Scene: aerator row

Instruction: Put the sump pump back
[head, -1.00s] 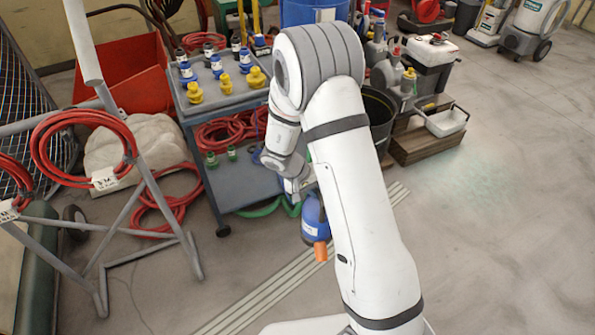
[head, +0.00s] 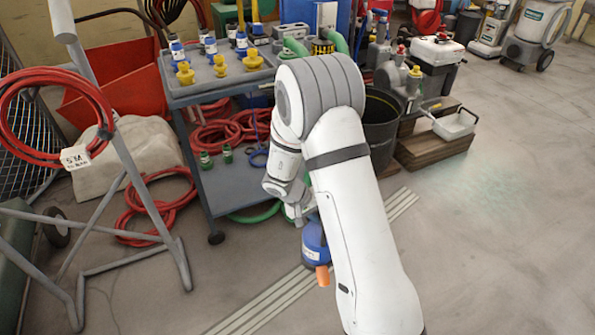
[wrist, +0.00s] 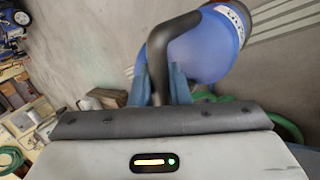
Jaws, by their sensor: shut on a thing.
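The sump pump (head: 315,244) is a blue body with an orange outlet stub, hanging beside my forearm in the head view, above the floor and partly hidden by the arm. In the wrist view, the blue pump (wrist: 208,48) fills the upper middle, with a dark curved handle. My gripper (wrist: 160,85) is shut on that handle, its two blue fingers on either side. In the head view, my gripper (head: 298,212) is small and partly hidden just above the pump.
A grey cart (head: 216,92) with yellow and blue fittings stands behind the pump. A black bin (head: 380,128) and a wooden step (head: 432,148) are behind my arm. A hose stand (head: 120,172) is at left. Open floor (head: 500,235) lies at right.

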